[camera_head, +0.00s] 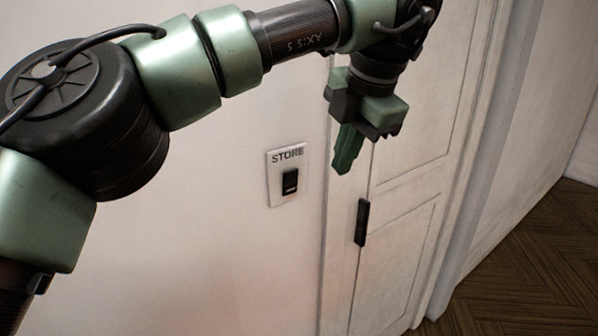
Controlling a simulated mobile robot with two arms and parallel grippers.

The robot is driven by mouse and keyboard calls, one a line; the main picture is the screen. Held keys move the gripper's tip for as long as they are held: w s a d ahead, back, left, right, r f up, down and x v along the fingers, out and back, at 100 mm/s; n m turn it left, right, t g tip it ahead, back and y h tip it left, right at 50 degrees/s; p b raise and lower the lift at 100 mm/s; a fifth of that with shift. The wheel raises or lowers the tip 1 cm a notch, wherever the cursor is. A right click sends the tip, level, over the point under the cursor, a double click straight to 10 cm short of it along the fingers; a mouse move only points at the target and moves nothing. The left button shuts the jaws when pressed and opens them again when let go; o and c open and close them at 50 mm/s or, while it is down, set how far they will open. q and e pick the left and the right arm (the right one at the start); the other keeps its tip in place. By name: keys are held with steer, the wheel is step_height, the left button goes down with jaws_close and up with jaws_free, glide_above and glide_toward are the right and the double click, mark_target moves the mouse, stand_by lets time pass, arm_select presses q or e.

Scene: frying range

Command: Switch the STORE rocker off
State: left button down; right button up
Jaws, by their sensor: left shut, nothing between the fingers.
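The STORE switch plate (274,187) is a small pale plate on the white wall, with the word STORE across its top. Its black rocker (290,182) sits in the lower middle of the plate; I cannot tell which way it is tipped. My left gripper (346,152) is shut and empty, its green fingers pointing down. In the picture it is to the right of the plate and a little higher, in front of the door frame, apart from the rocker. My right gripper does not show.
A white panelled door (415,145) with a black handle (361,222) stands right of the switch. Dark wooden floor (530,265) shows at the lower right. The wall (200,230) around and below the plate is bare.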

mark_target(299, 171)
arm_select(q)
steer(key=a+r, duration=0.1)
steer(key=a+r+y, duration=0.1)
steer(key=shift+a+r+n, duration=0.15)
steer(key=shift+r+n, duration=0.15)
steer(key=shift+r, duration=0.05)
steer(key=shift+w, duration=0.1)
steer(key=shift+w+a+f+p, duration=0.55)
steer(key=shift+w+a+f, duration=0.25)
steer(key=shift+w+f, duration=0.5)
steer(key=shift+w+a+f+p, duration=0.55)
steer(key=shift+w+a+f, duration=0.25)
steer(key=shift+f, duration=0.8)
steer(key=shift+w+a+f+p, duration=0.55)
steer(key=shift+w+a+f, duration=0.2)
steer(key=shift+w+f, duration=0.55)
steer(key=shift+s+f, duration=0.1)
steer(key=shift+s, duration=0.05)
